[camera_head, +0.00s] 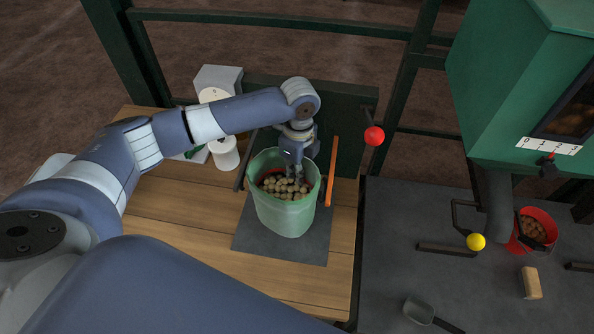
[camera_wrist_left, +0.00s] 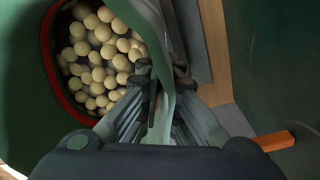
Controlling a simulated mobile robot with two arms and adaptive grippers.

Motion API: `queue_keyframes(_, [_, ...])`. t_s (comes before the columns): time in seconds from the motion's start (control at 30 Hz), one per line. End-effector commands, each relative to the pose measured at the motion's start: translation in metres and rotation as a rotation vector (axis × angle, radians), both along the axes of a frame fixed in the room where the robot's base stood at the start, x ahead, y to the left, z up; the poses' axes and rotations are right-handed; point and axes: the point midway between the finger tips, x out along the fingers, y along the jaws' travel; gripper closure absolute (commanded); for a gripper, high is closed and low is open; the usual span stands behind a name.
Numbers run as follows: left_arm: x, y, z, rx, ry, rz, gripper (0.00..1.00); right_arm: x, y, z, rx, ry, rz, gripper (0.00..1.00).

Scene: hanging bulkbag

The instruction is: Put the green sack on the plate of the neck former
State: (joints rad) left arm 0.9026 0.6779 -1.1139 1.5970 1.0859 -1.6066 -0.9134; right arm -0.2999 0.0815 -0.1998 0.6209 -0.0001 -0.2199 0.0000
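The green sack (camera_head: 285,215) is open at the top and full of pale round lumps. In the head view it is upright over the dark grey plate (camera_head: 312,247) on the wooden bench; whether its bottom touches the plate I cannot tell. My left gripper (camera_head: 297,172) reaches down at the back of the sack's mouth. In the left wrist view its fingers (camera_wrist_left: 160,82) are closed on the sack's wall (camera_wrist_left: 150,25), one on each side, with the lumps to the left. The sack hides part of the plate. My right gripper is not in view.
An orange bar (camera_head: 332,170) stands close right of the sack, with a red ball knob (camera_head: 374,136) beyond. A white roll (camera_head: 224,153) is behind left. A green hopper (camera_head: 515,95), red bucket (camera_head: 535,230) and scoop (camera_head: 418,311) are right. The bench front is clear.

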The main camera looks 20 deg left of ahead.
Motion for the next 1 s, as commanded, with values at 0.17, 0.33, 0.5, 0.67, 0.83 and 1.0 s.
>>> queue_keyframes(0.17, [0.0012,0.0000,-0.0065,-0.001,-0.004,0.000,1.00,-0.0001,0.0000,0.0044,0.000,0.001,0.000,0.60])
queue_keyframes(0.33, [0.0011,-0.0001,-0.0068,-0.001,-0.004,0.000,1.00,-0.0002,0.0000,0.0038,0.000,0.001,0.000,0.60])
queue_keyframes(0.5, [0.0002,0.0002,-0.0108,0.001,-0.002,0.000,0.89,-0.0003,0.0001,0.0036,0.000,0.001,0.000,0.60])
queue_keyframes(0.67, [0.0001,0.0002,-0.0107,0.001,-0.001,0.000,0.75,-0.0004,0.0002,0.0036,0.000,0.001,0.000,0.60])
queue_keyframes(0.83, [0.0001,0.0002,-0.0106,0.001,-0.002,0.000,0.75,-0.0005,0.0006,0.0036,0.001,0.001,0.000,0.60])
queue_keyframes(1.0, [0.0009,-0.0001,-0.0044,-0.001,-0.004,0.000,0.75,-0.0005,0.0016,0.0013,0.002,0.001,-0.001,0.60])
